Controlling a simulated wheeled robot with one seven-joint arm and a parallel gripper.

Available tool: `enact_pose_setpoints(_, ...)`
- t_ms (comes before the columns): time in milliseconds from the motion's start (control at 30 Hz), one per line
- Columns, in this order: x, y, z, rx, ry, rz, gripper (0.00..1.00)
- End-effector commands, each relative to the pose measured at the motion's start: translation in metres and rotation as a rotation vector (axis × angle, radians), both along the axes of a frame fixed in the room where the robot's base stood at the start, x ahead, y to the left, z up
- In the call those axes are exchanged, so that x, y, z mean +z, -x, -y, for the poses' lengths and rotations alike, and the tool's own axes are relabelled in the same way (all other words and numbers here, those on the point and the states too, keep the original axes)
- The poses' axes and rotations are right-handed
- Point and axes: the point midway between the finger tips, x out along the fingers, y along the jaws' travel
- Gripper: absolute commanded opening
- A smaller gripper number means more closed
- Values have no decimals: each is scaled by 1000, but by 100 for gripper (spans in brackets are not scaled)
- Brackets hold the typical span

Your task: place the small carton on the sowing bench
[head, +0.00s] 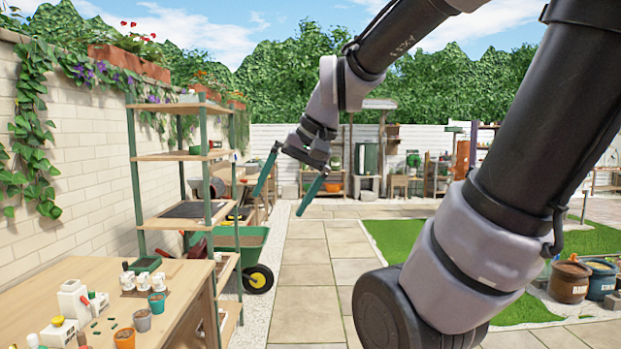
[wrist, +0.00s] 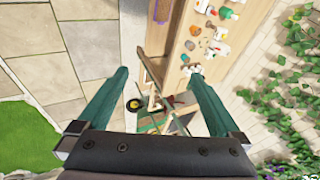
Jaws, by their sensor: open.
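My gripper (head: 281,203) is open and empty in the head view, raised over the paved path with its two green fingers apart. The fingers also show in the wrist view (wrist: 158,76), with nothing held between them. A wooden bench (head: 186,283) stands at the lower left of the head view, well to the left of my gripper. It also shows in the wrist view (wrist: 198,85). I cannot tell whether it is the sowing bench. I cannot make out the small carton for certain in either view.
White bottles (head: 143,280) and small pots (head: 125,338) stand on the bench. A wooden shelf rack (head: 180,157) rises behind it, with a green wheelbarrow (head: 240,245) beyond. Brown and blue tubs (head: 569,282) stand at right. The paved path (head: 315,262) is clear.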

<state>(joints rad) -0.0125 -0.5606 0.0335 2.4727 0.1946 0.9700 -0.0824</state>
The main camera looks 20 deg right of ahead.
Motion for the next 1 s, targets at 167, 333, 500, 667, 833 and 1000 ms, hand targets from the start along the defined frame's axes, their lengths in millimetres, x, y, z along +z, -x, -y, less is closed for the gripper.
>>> enact_pose_setpoints(167, 25, 16, 37, -43, 117, 150, 100)
enact_pose_setpoints(333, 32, 21, 49, -56, 156, 191, 100)
enact_pose_setpoints(500, 32, 21, 49, -57, 157, 192, 100)
enact_pose_setpoints(667, 32, 21, 49, -55, 156, 192, 100)
enact_pose_setpoints(833, 32, 21, 48, -55, 156, 191, 100)
enact_pose_setpoints(1000, 32, 21, 48, -55, 156, 191, 100)
